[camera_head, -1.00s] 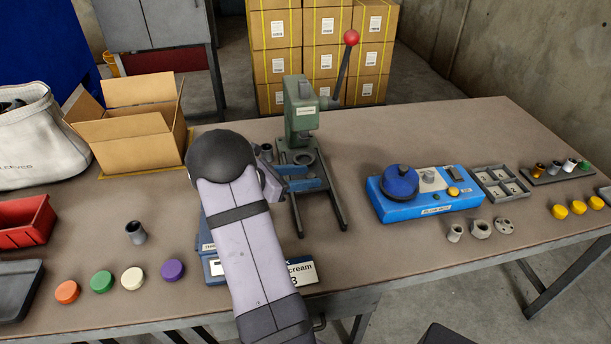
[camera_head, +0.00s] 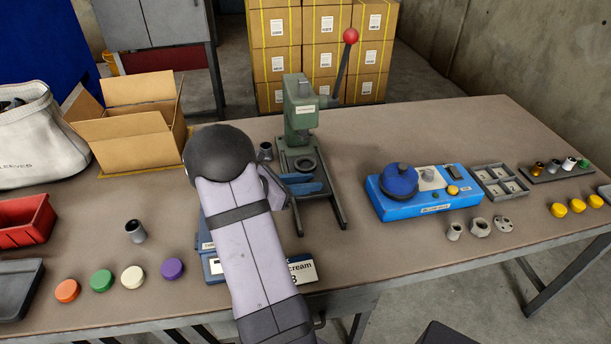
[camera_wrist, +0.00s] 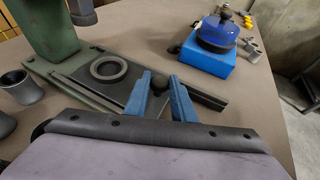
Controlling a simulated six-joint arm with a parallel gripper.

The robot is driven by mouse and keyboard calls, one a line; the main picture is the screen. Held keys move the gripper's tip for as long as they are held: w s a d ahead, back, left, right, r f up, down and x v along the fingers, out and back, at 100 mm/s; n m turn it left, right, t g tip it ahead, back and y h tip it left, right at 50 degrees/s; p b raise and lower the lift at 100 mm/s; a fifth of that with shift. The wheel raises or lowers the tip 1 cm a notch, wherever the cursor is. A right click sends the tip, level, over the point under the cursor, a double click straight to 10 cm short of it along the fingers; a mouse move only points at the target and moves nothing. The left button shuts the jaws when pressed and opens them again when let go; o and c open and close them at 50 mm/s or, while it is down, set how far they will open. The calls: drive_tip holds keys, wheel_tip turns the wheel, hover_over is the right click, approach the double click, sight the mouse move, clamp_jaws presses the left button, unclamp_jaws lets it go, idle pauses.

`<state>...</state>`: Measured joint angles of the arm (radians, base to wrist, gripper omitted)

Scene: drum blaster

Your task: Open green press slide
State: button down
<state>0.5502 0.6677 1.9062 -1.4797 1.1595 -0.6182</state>
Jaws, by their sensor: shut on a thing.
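The green press (camera_head: 300,112) stands on the far side of the table, with a red-balled lever raised at its right. Its dark slide plate, with a round ring (camera_head: 306,164), lies low on the rails in front of the column. The wrist view shows the ring (camera_wrist: 109,68) and plate close up. The press head's underside is mostly out of the wrist view.
A grey cup (camera_head: 265,151) stands left of the press, close to my wrist. A blue device (camera_head: 425,193) with a domed lid stands to the right. Coloured caps and another grey cup (camera_head: 136,231) lie at the left front. Bare table lies between press and blue device.

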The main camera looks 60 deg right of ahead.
drive_tip(key=s+a, duration=0.7)
drive_tip(key=shift+a, duration=0.1)
drive_tip(key=c, duration=1.5)
unclamp_jaws()
drive_tip(key=shift+v, duration=3.7)
drive_tip(key=shift+s+r, duration=0.1)
drive_tip(key=shift+r, duration=0.05)
